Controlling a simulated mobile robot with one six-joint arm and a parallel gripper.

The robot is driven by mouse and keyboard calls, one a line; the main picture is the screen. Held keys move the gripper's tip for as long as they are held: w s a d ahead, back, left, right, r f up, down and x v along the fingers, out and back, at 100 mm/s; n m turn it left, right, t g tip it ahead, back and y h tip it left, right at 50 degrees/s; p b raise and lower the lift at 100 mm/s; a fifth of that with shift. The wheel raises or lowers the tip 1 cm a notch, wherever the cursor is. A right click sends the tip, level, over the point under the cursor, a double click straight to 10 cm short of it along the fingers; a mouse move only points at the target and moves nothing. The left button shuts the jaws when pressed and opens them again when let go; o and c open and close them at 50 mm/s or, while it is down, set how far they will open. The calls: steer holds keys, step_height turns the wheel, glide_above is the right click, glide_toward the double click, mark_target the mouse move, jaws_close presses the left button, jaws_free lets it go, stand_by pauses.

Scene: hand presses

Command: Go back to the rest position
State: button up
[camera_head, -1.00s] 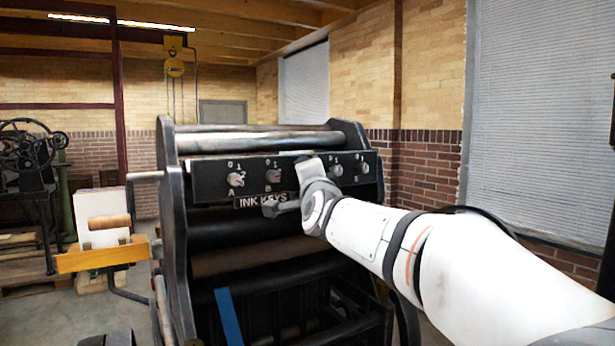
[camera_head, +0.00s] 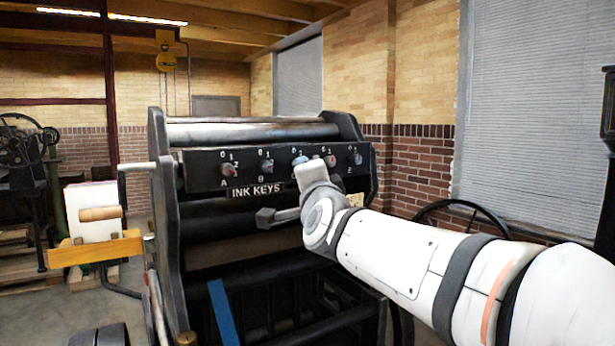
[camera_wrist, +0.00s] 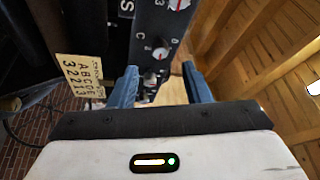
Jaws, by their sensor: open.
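My gripper (camera_head: 310,176) is in front of the press's ink-key panel (camera_head: 200,172), below the middle knobs; its fingers are hard to see in the head view. In the wrist view the two blue fingers of my gripper (camera_wrist: 160,88) are apart with nothing held between them. The panel carries a row of several knobs, such as knob A (camera_head: 228,169) and knob B (camera_head: 266,166). A knob beside the letter C (camera_wrist: 160,53) shows beyond the fingers in the wrist view, apart from them.
The black press frame (camera_head: 160,215) with its rollers stands close ahead. A lettered card (camera_wrist: 82,78) hangs beside the panel. A dark handwheel (camera_head: 475,205) is behind my arm at right. A wooden bracket (camera_head: 95,251) juts out at left. Floor shows at far left.

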steer(key=s+d+f+n+g+h+p, duration=0.15)
steer(key=s+d+f+n+g, duration=0.3)
steer(key=f, duration=0.45)
steer(key=s+d+f+n+g+p, duration=0.35)
steer(key=s+d+f+g, duration=0.2)
steer(key=f, duration=0.45)
steer(key=s+d+f+n+g+h+p, duration=0.1)
steer(key=s+d+f+n+g, duration=0.1)
steer(key=s+f, duration=0.3)
steer(key=s+d+f+n+g+h+p, duration=0.1)
steer(key=s+d+f+g, duration=0.3)
steer(key=s, duration=0.8)
step_height(320, 180, down, 2)
steer(key=shift+s+d+f+n+g+h, duration=0.25)
steer(key=shift+d+n+h, duration=0.25)
steer(key=shift+d, duration=0.3)
